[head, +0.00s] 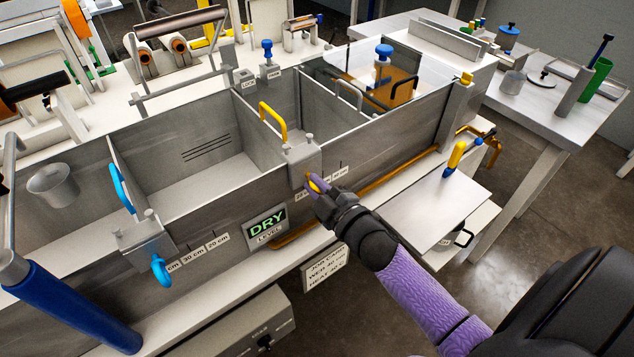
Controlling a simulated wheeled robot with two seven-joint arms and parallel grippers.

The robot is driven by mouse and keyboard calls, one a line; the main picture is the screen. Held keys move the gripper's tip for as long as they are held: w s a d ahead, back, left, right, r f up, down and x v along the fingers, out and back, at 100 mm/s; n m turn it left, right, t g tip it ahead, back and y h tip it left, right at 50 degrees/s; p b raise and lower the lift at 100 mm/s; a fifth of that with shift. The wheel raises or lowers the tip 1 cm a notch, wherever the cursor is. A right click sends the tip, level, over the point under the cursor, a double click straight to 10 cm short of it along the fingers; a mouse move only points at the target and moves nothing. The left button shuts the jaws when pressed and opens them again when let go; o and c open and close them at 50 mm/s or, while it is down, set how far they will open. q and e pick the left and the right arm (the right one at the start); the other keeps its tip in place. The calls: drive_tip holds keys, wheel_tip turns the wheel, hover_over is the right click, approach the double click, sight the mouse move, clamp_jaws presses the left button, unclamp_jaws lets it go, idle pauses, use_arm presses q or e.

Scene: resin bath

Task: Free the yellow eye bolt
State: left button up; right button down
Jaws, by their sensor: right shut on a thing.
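The yellow eye bolt (315,184) is at the front of a grey clamp block (304,162) on the near wall of the metal bath (75,237). Most of it is hidden by my right gripper (318,190), which is shut on it. Above the block, a divider plate (262,125) with a yellow handle (272,121) stands across the bath. I cannot tell whether the bolt is loose. My left gripper is not in view.
Another divider has a blue handle (122,188) and a blue eye bolt (161,270). A sign (267,227) on the bath front reads DRY LEVEL. Amber liquid (372,82) shows in the right compartment.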

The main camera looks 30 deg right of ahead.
drive_tip(key=shift+n, duration=0.5)
drive_tip(key=shift+f, duration=0.1)
drive_tip(key=c, duration=0.7)
unclamp_jaws()
drive_tip(key=s+p, duration=0.1)
drive_tip(key=s, duration=0.9)
drive_tip(key=shift+d, duration=0.35)
